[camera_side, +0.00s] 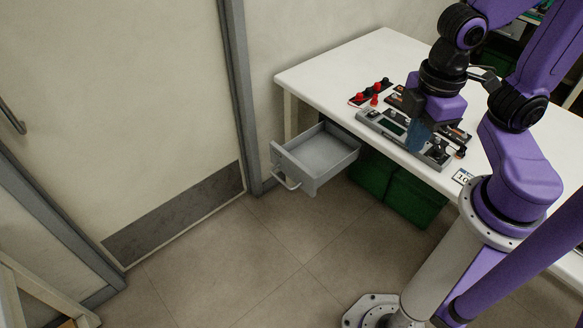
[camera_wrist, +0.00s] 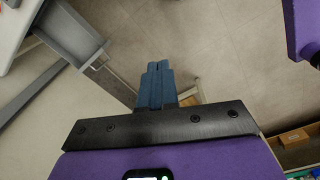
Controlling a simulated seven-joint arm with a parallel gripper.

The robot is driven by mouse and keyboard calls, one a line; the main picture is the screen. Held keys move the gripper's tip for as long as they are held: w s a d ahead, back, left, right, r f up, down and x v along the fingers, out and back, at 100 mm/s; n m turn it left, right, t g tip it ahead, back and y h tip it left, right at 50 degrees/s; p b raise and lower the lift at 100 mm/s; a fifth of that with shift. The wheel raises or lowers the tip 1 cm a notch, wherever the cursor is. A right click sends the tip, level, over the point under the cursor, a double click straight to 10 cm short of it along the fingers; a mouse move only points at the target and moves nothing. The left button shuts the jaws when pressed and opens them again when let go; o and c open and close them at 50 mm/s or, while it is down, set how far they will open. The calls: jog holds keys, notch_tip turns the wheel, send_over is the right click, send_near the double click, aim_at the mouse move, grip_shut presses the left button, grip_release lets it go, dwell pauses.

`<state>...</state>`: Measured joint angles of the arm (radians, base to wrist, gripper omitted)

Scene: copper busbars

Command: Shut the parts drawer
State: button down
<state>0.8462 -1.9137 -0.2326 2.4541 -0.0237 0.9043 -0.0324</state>
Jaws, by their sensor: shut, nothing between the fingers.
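The grey parts drawer (camera_side: 318,152) is pulled out from under the left end of the white table in the side view. It looks empty inside. Its front panel faces the lower left and carries a bar handle (camera_side: 286,181). The drawer also shows at the upper left of the wrist view (camera_wrist: 76,32), with its handle partly in sight. My gripper (camera_side: 414,142) has its blue fingers together with nothing between them. It is to the right of the drawer, around the table's front edge, apart from the drawer. The closed fingers (camera_wrist: 157,68) point over the floor in the wrist view.
The white table (camera_side: 345,70) bears a grey device (camera_side: 385,125) and parts with red knobs (camera_side: 376,88). Green bins (camera_side: 410,195) stand under the table. A door and its frame (camera_side: 238,90) are left of the drawer. The floor before the drawer is clear.

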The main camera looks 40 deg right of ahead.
jog(key=w+a+f+n+h, duration=0.1)
jog(key=w+a+f, duration=0.3)
jog(key=w, duration=0.5)
jog(key=w+a+f+n+h, duration=0.1)
jog(key=w+a+f, duration=0.1)
jog(key=w+f, duration=0.55)
jog(key=w+a+f+n+h, duration=0.1)
jog(key=w+a+f, duration=0.2)
jog(key=w, duration=0.7)
jog(key=n+h, duration=0.1)
jog(key=n, duration=0.1)
send_over(300, 174)
jog(key=a, duration=0.2)
jog(key=shift+a+f, duration=0.15)
jog(key=shift+f, duration=9.85)
jog(key=d, duration=2.3)
